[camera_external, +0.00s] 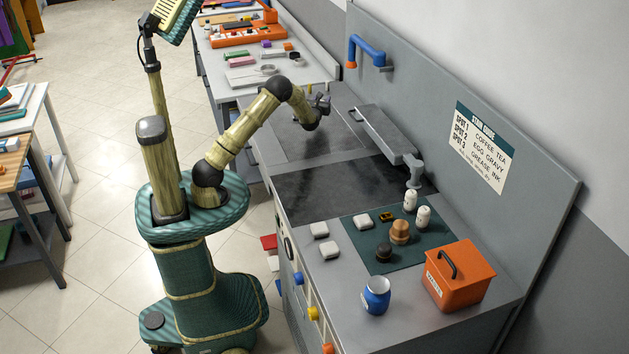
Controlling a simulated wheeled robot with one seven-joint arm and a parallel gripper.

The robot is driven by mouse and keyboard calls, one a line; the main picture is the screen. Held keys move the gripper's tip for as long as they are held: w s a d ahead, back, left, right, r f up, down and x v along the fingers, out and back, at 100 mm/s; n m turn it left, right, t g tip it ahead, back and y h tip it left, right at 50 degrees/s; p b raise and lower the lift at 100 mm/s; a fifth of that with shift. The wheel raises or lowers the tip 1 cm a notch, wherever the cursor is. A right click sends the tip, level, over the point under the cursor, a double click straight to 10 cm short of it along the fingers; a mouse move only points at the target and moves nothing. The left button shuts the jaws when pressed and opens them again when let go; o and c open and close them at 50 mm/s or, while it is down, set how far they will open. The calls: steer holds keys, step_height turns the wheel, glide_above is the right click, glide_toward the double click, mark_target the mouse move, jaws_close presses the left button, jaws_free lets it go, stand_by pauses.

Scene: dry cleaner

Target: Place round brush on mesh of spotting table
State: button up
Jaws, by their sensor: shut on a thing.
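The spotting table has two dark panels set in its grey top. A near, larger panel (335,192) is bare, and a far panel (290,138) lies under my arm; which one is the mesh is hard to tell. My gripper (322,103) is above the far panel, beside the long grey sleeve arm. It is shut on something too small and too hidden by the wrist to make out. A brown round piece (400,232) and a small black round piece (383,252) stand on a green mat (415,255); I cannot tell whether either is a round brush.
The grey sleeve arm (384,133) juts along the table's back. Two white bottles (410,201), white blocks (320,229), a blue jar (376,295) and an orange box (460,275) occupy the near end. A blue pipe (369,50) sticks out from the back panel.

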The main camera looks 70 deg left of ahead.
steer(key=shift+f, duration=0.45)
steer(key=shift+f, duration=0.15)
step_height(320, 180, down, 4)
steer(key=shift+w+r, duration=0.1)
steer(key=shift+r, duration=0.1)
steer(key=shift+d+r, duration=0.1)
steer(key=shift+f, duration=0.2)
steer(key=o, duration=1)
steer(key=shift+r, duration=0.1)
